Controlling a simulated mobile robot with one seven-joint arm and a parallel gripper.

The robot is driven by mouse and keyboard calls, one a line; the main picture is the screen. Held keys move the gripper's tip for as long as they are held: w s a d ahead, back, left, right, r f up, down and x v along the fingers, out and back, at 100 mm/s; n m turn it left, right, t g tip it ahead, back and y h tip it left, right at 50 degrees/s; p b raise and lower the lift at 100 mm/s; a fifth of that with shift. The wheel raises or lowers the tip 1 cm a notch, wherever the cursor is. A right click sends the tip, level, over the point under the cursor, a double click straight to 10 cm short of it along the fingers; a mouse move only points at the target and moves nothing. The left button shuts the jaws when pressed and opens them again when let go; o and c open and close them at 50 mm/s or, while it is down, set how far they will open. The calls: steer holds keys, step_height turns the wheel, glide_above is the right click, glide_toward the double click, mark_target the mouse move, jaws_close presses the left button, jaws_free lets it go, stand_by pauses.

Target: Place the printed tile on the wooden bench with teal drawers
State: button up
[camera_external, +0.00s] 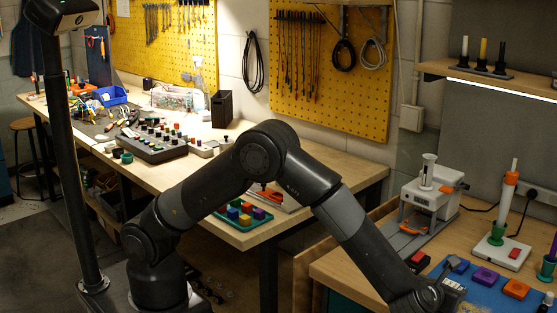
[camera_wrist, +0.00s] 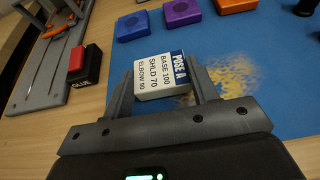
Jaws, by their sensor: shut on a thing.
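The printed tile (camera_wrist: 160,75) is a white block with a blue "POSE A" band and lines reading BASE 100, SHLD 70 and ELBOW 90. In the wrist view it sits between the two fingers of my gripper (camera_wrist: 162,82), which is shut on it. The tile is over a blue mat (camera_wrist: 280,95); I cannot tell whether it touches the mat. In the external view my gripper (camera_external: 453,290) is low over the near right wooden bench (camera_external: 335,267), and the tile is hard to make out. A teal front (camera_external: 346,303) shows below that bench's edge.
Blue (camera_wrist: 132,26), purple (camera_wrist: 182,12) and orange (camera_wrist: 235,5) blocks lie in a row on the mat beyond the tile. A red and black block (camera_wrist: 85,62) and a grey fixture (camera_wrist: 48,82) stand to the left. Bare wood shows between them and the mat.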

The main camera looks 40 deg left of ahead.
steer(key=shift+f, duration=0.45)
steer(key=o, duration=1.1)
steer(key=v, duration=1)
steer(key=shift+s+r, duration=0.25)
steer(key=shift+s, duration=0.1)
